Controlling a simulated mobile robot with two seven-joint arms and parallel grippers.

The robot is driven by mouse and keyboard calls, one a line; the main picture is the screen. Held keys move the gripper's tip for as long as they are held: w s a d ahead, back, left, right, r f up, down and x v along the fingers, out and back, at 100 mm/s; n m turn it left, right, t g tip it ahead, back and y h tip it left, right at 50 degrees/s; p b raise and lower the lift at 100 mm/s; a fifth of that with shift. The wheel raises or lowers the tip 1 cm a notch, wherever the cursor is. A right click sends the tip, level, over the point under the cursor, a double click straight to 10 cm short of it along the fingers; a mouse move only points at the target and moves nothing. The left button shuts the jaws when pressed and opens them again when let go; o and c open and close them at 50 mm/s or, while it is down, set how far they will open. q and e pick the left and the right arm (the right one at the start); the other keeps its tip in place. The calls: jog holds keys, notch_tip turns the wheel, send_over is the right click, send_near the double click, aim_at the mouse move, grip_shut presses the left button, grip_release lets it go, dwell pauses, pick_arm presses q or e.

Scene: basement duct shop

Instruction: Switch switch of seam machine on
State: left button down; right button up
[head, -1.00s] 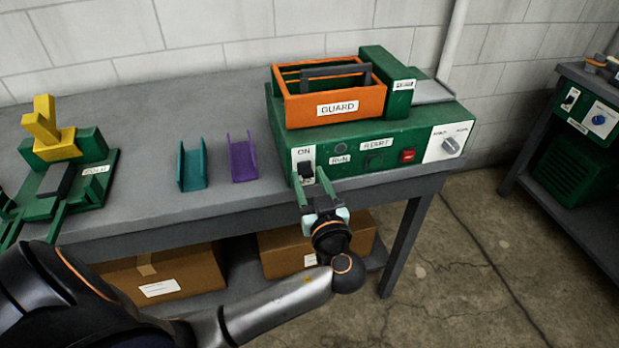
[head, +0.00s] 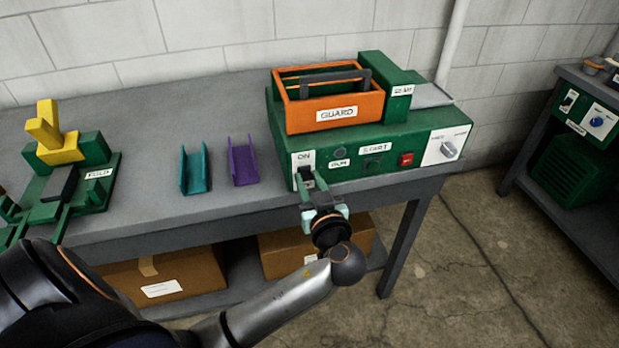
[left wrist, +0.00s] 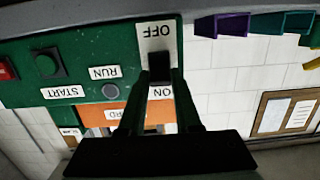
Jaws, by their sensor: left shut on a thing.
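The seam machine (head: 420,122) is a green box on the bench with an orange guard on top. Its switch (head: 306,174) is a dark lever on a white plate at the left of the front face, marked ON above. In the left wrist view, which is upside down, the switch (left wrist: 160,66) shows close to the OFF label, with ON at the other end of the plate. My left gripper (head: 309,183) is shut on the switch lever, one finger on each side, and partly hides it. My right gripper is not in view.
The guard (head: 290,115) has a dark handle. A red button (head: 406,159) and a knob (head: 448,149) sit right of the switch. Teal (head: 194,170) and purple (head: 243,162) channels and a green fixture with a yellow part (head: 58,147) stand left on the bench.

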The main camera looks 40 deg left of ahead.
pick_arm(q)
jog(key=c, duration=0.6)
grip_release()
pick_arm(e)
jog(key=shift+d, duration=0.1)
